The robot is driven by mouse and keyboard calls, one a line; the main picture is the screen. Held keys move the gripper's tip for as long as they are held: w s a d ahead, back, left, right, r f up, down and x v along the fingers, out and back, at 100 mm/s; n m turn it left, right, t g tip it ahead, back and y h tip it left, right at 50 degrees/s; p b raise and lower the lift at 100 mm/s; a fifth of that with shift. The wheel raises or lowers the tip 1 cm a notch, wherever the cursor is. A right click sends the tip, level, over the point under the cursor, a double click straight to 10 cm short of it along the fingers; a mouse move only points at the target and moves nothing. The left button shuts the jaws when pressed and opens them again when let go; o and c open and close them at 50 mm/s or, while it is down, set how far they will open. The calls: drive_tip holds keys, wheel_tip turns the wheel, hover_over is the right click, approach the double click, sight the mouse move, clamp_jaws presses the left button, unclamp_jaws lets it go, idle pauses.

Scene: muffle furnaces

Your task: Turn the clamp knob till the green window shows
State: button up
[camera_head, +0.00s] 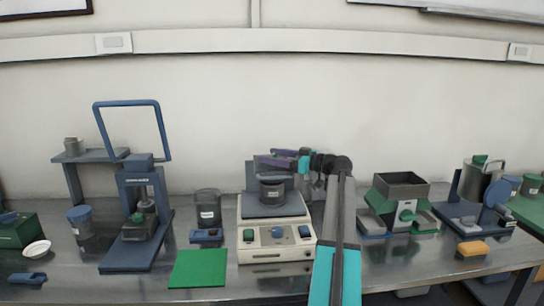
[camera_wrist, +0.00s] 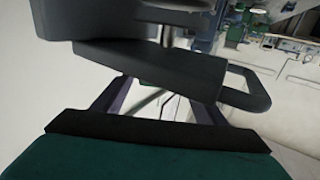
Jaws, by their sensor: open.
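I cannot make out for certain which part is the clamp knob. No green window is clearly visible.
A blue press-like stand (camera_head: 140,205) and a green mat (camera_head: 200,268) lie to the left. A dark beaker (camera_head: 208,208) stands close by the machine. A grey-green hopper unit (camera_head: 400,205) and a yellow sponge (camera_head: 472,248) are on the right. My arm spans the bench beside the machine.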

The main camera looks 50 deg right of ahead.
drive_tip(key=shift+w+a, duration=0.1)
drive_tip(key=shift+w, duration=0.15)
drive_tip(key=shift+c, duration=0.5)
drive_tip(key=c, duration=1)
drive_tip(key=shift+o, duration=0.2)
